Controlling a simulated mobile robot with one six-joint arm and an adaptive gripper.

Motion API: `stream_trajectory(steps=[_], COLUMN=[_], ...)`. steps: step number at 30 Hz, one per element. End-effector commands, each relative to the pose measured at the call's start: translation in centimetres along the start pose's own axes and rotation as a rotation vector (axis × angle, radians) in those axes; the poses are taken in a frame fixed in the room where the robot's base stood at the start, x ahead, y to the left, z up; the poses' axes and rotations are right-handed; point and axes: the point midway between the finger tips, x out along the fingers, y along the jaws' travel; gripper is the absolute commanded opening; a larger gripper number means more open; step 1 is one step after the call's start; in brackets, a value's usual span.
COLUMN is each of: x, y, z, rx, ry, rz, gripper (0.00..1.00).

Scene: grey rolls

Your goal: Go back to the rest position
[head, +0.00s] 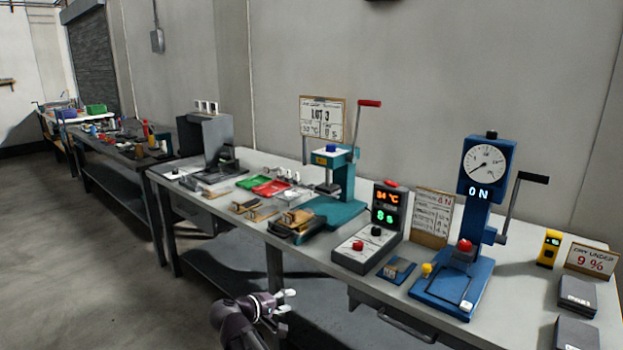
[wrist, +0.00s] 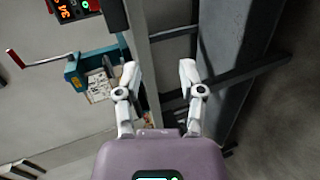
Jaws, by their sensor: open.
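My gripper (head: 284,298) shows at the bottom of the head view, in front of the bench's near edge and below its top. In the wrist view my gripper (wrist: 158,80) has its two pale fingers spread apart, with nothing between them. It is open and empty. The long workbench (head: 258,230) stands beyond it, with the aisle floor on the near side. The wrist view is turned on its side and shows the teal press (wrist: 75,75) left of the fingers and the bench's underside to the right.
On the bench stand a teal press (head: 345,185) with a red handle, a controller box (head: 368,245) with a lit display, and a blue gauge stand (head: 475,220). Red (head: 270,187) and green (head: 253,181) trays lie further left. The floor (head: 90,240) at left is clear.

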Motion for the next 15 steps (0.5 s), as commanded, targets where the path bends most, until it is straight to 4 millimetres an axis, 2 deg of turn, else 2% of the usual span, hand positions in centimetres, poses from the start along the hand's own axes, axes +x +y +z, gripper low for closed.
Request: stream_trajectory(steps=[5,15], x=[2.7,8.6], y=[-0.7,-3.4], z=[3.0,11.7], rx=[0.040,0.185], ry=[-0.059,-0.226], rz=[-0.098,-0.409], gripper=[0.51,0.51])
